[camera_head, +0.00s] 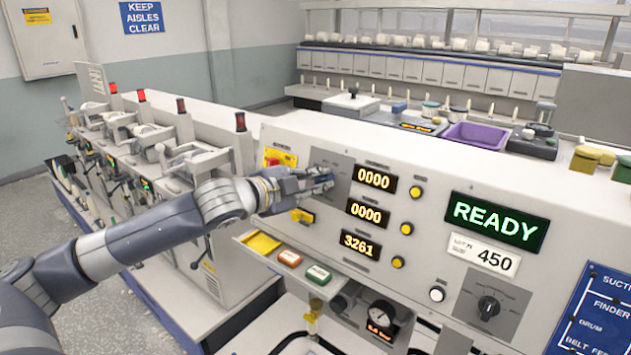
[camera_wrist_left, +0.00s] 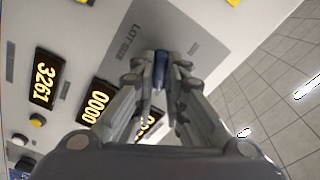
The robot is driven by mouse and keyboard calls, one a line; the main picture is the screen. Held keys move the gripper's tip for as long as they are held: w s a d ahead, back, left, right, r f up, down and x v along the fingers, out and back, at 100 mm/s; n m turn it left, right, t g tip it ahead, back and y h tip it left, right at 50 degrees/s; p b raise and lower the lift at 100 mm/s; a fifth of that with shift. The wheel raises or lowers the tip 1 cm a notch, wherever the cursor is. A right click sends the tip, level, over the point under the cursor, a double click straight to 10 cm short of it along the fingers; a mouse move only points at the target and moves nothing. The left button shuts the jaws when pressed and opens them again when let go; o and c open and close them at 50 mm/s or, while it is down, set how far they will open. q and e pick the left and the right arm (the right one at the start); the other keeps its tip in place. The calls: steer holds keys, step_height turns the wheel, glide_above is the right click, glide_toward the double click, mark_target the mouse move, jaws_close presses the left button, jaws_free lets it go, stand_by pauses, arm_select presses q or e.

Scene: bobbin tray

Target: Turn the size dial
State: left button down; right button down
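The size dial (camera_wrist_left: 161,68) is a small dark bluish knob on a grey plate marked LOT and a partly hidden word (camera_wrist_left: 185,25). In the left wrist view, the fingers of my left gripper (camera_wrist_left: 163,78) lie close on both sides of the knob and appear closed on it. In the head view, my left gripper (camera_head: 322,181) reaches across from the left to the same grey plate (camera_head: 335,163), and hides the knob there. The dial's pointer position cannot be read. My right gripper is in neither view.
Number displays (camera_head: 374,179) and yellow buttons (camera_head: 417,191) sit just right of my gripper. A green READY display (camera_head: 495,221), a label reading 450 (camera_head: 483,255) and another black dial (camera_head: 488,307) are farther right. An open drawer (camera_head: 260,243) juts out below my wrist.

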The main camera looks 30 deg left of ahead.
arm_select(q)
steer(key=shift+n, duration=0.3)
steer(key=n, duration=0.3)
steer(key=shift+n+t+y, duration=0.3)
steer(key=shift+n, duration=1.9)
steer(key=c, duration=1.6)
jaws_free()
